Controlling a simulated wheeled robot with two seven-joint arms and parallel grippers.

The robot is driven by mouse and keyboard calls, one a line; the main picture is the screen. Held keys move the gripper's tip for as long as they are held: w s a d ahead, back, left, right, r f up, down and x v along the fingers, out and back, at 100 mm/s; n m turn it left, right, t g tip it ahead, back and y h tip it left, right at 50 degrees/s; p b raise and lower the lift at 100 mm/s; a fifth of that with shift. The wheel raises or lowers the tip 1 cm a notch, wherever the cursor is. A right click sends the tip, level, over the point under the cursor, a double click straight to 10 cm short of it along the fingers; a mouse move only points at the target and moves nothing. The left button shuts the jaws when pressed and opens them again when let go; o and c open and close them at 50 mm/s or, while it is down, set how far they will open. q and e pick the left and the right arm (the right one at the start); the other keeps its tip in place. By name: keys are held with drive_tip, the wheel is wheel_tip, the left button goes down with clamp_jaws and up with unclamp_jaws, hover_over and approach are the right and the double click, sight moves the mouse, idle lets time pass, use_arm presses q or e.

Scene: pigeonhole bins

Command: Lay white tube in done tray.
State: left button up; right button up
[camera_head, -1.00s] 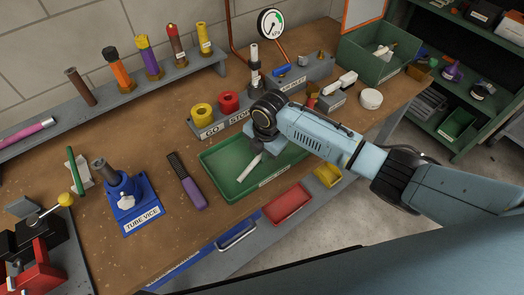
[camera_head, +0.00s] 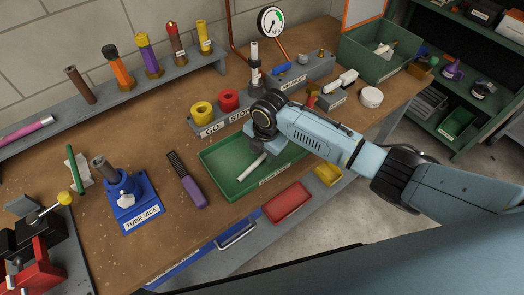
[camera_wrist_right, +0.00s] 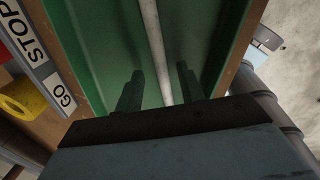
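The white tube (camera_head: 252,166) lies slantwise on the floor of the green done tray (camera_head: 231,196), with its upper end by my right gripper. In the right wrist view the tube (camera_wrist_right: 156,45) runs between the two dark fingers of my right gripper (camera_wrist_right: 161,88). The fingers stand apart with a gap on each side of the tube, so the gripper is open. In the head view the right gripper (camera_head: 262,145) is low over the tray's back part, its fingers mostly hidden. My left gripper is not in view.

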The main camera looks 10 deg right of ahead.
drive_tip(key=shift+r, duration=0.1)
wheel_tip(320, 180, up, 7)
drive_tip(key=shift+s+d, duration=0.25)
drive_tip(key=shift+s, duration=0.1)
idle(0.9)
drive_tip(key=shift+r, duration=0.15)
wheel_tip(320, 180, up, 13)
drive_tip(key=s+d, duration=0.1)
drive_tip(key=shift+s+p, duration=0.2)
drive_tip(key=shift+p, duration=0.1)
drive_tip(key=shift+r, duration=0.1)
idle(0.6)
